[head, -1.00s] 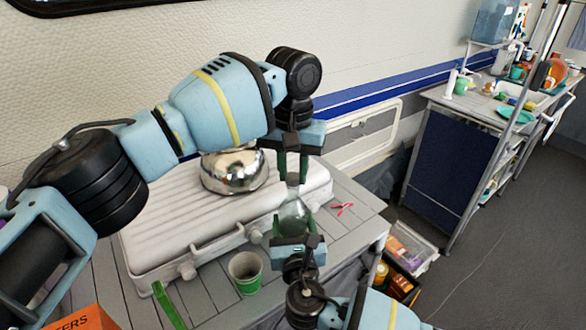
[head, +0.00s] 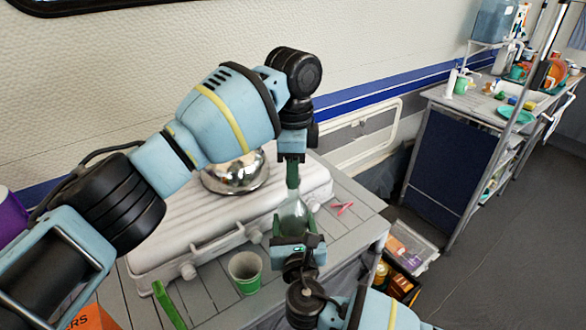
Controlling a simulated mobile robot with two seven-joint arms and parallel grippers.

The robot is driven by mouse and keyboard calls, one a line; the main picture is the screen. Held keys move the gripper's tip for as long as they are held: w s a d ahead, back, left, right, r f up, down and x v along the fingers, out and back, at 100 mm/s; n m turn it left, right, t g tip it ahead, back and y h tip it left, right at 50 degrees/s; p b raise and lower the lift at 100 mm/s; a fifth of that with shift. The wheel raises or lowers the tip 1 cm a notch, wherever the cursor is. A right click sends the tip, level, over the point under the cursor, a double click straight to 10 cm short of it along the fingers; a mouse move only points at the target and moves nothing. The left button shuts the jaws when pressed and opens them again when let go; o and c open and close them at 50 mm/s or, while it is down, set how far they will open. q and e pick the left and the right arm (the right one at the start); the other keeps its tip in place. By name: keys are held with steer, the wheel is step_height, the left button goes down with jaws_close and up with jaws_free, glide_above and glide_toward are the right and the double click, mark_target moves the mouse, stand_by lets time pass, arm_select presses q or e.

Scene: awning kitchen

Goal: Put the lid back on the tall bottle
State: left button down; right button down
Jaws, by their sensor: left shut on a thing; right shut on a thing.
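The tall bottle (head: 293,217) is clear greenish glass and stands upright near the table's right side. My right gripper (head: 297,238) comes from below and is shut on the bottle's lower body. My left gripper (head: 292,182) points straight down over the bottle's neck and is shut. Its fingers are seen edge-on and hide the bottle's top and the small lid between them. I cannot tell whether the lid touches the bottle's mouth.
A white ribbed case (head: 205,215) with a shiny metal bowl (head: 236,175) on it lies behind left. A green cup (head: 246,270) stands in front, left of the bottle. A pink-red item (head: 342,208) lies right on the grey table (head: 350,240).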

arm_select(q)
steer(key=c, duration=1.1)
jaws_free()
step_height(320, 180, up, 12)
steer(key=shift+r, duration=0.1)
arm_select(e)
steer(key=shift+c, duration=1.8)
jaws_free()
